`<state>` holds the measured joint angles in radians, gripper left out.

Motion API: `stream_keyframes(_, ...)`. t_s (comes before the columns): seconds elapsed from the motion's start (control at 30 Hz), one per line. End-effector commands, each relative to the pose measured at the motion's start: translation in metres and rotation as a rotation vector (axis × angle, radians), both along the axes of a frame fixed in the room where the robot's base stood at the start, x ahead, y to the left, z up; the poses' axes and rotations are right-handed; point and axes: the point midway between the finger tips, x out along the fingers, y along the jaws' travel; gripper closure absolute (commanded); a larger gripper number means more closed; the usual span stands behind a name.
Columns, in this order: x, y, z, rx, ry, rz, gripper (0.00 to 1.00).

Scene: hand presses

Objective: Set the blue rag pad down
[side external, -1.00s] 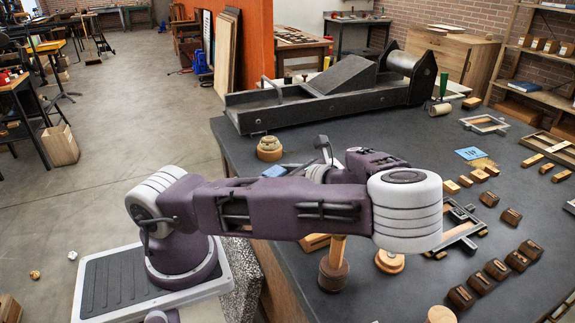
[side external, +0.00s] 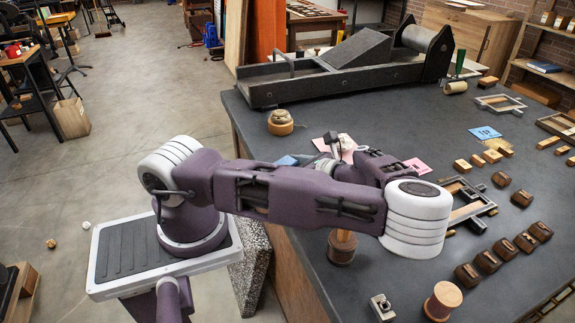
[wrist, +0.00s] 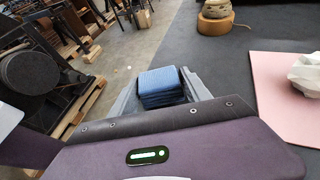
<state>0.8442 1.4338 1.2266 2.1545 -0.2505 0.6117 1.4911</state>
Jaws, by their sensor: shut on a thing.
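The blue rag pad (wrist: 162,86) is a folded, stacked blue cloth block. In the wrist view it sits between the two grey fingers of my gripper (wrist: 160,92), which is shut on it. In the side view only a small blue part of the pad (side external: 287,160) shows behind my arm, near the left edge of the dark table (side external: 310,205). My fingers are mostly hidden there by my arm. I cannot tell whether the pad touches the table.
A round wooden piece (side external: 281,122) stands beyond the pad. A pink sheet (wrist: 280,90) bearing a white faceted object (wrist: 306,72) lies to the right. A long dark press (side external: 345,75) fills the table's back. Wooden blocks and frames (side external: 465,205) lie at right.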

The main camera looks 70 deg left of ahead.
Motion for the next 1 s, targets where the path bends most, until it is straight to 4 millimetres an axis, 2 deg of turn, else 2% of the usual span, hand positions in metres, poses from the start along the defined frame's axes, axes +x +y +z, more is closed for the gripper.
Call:
stream_keyframes(0.4, 0.0, 0.0, -0.008, 0.001, 0.001, 0.0, 0.83)
stream_keyframes(0.43, 0.0, 0.0, -0.009, 0.001, 0.001, -0.001, 0.42)
stream_keyframes(0.53, 0.0, 0.0, -0.008, 0.001, 0.001, -0.001, 0.23)
stream_keyframes(0.57, 0.0, 0.0, -0.008, 0.001, 0.001, -0.001, 0.19)
stream_keyframes(0.87, 0.0, 0.0, -0.007, 0.0, 0.0, -0.001, 0.19)
stream_keyframes(1.0, 0.001, 0.0, 0.008, -0.002, -0.003, 0.0, 0.19)
